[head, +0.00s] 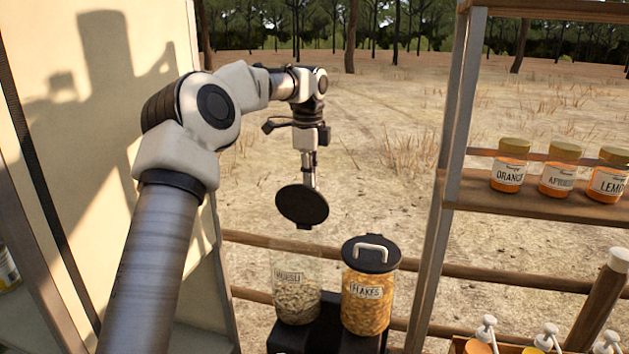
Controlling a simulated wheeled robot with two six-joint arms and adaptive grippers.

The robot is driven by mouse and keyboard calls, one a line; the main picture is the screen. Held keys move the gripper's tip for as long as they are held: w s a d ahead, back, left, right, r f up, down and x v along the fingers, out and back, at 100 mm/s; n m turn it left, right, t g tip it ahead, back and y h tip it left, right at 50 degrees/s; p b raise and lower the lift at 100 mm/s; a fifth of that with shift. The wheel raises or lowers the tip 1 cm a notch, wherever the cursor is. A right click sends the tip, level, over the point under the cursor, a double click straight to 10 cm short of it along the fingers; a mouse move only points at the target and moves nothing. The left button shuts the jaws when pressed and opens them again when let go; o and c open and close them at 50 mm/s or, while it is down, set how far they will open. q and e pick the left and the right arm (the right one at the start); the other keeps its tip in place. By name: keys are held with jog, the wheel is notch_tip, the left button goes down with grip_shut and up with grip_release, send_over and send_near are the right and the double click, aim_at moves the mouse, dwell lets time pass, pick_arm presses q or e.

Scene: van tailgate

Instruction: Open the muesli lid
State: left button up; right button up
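The muesli jar (296,292) is clear, labelled and filled with pale muesli. It stands on a dark stand, with its top uncovered. Its round black lid (302,205) is tipped up steeply above the jar's rim, with a small tab at its lower edge. My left gripper (309,172) points down right behind the lid's upper edge. The lid hides the fingertips and any handle between them, so I cannot tell whether they grip it. My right gripper is out of view.
A flakes jar (367,300) with a closed black lid and pale handle stands close to the right. A shelf (470,193) with orange jars is further right, above pump bottles (486,335). A wooden rail (250,240) runs behind the jars. A pale panel stands left.

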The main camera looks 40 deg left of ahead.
pick_arm(q)
jog(key=shift+o, duration=1)
jog(key=shift+f, duration=0.35)
jog(key=shift+a, duration=0.25)
jog(key=shift+w+d+r, duration=0.1)
jog(key=shift+d+r, duration=0.05)
jog(key=shift+r, duration=0.35)
notch_tip(320, 180, up, 11)
jog(key=shift+s, duration=0.25)
